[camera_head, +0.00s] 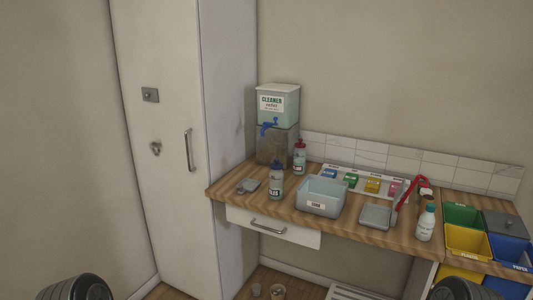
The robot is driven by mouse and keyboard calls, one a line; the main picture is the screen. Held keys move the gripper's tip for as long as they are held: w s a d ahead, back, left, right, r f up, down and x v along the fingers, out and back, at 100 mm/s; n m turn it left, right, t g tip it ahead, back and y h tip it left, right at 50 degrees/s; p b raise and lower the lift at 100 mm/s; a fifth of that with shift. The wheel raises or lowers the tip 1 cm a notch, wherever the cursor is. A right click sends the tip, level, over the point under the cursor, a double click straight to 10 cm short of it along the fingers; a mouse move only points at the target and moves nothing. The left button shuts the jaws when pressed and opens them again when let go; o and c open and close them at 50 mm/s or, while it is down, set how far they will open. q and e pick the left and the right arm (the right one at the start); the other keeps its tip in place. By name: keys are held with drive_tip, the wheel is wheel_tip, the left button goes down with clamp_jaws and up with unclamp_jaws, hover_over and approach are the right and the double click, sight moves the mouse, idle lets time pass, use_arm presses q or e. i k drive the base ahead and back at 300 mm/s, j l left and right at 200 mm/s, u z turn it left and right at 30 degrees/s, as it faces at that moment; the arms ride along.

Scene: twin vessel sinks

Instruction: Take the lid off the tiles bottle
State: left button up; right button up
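A bottle (276,184) with a dark blue top and a label whose visible letters end in "LES" stands upright near the front edge of the wooden counter (335,222), left of the middle. It looks like the tiles bottle, and its lid (276,168) is on. A red-capped bottle (299,160) stands behind it to the right. Only dark rounded parts of my arms show at the bottom corners. Neither gripper is in view.
A cleaner dispenser (278,106) with a blue tap stands on a grey block behind the bottles. A light blue caddy (318,206), a grey tray (376,216) and a rack of coloured cards (351,179) are to the right. Coloured bins (463,240) fill the far right.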

sight(275, 165)
drive_tip(key=i+l+u, duration=0.1)
drive_tip(key=i+u, duration=0.2)
drive_tip(key=i, duration=0.2)
drive_tip(key=i+l+u, duration=0.65)
drive_tip(key=i, duration=0.25)
